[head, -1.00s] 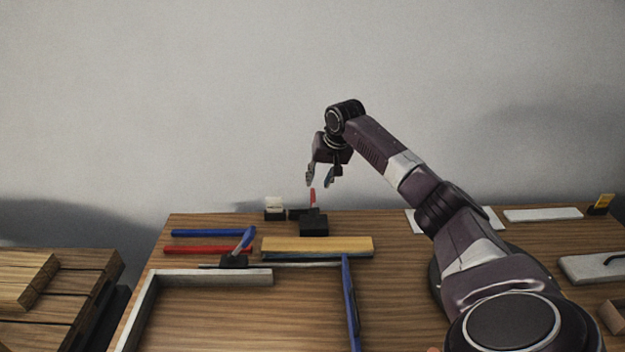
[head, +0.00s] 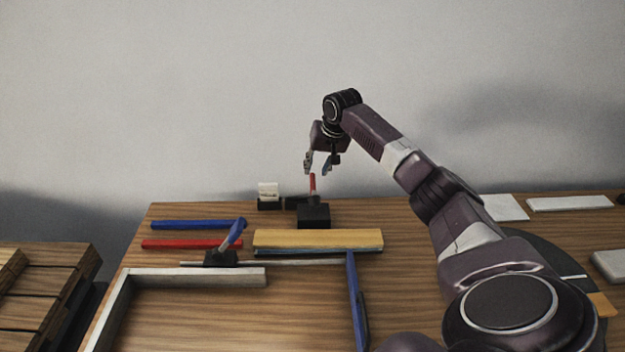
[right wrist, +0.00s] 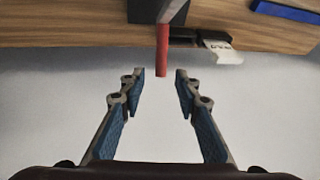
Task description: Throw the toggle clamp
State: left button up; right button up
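A toggle clamp with a red handle (head: 312,186) stands on a black base block (head: 314,216) near the back edge of the table. Its handle points up. In the right wrist view the red handle (right wrist: 162,50) lies in line with the gap between my fingers, just beyond their tips. My right gripper (head: 318,168) is open and empty, just above the handle; its blue-padded fingers show apart in the right wrist view (right wrist: 160,82). My left gripper is not in view.
A yellow bar (head: 318,239) lies in front of the red clamp. A blue bar (head: 198,225) and a red bar (head: 192,244) lie at left. A small holder with white cards (head: 268,191) stands left of the clamp. A metal frame (head: 195,277) is nearer.

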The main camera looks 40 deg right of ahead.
aim_at(313, 176)
jog(key=shift+x, duration=3)
jog(key=shift+a, duration=0.1)
grip_shut()
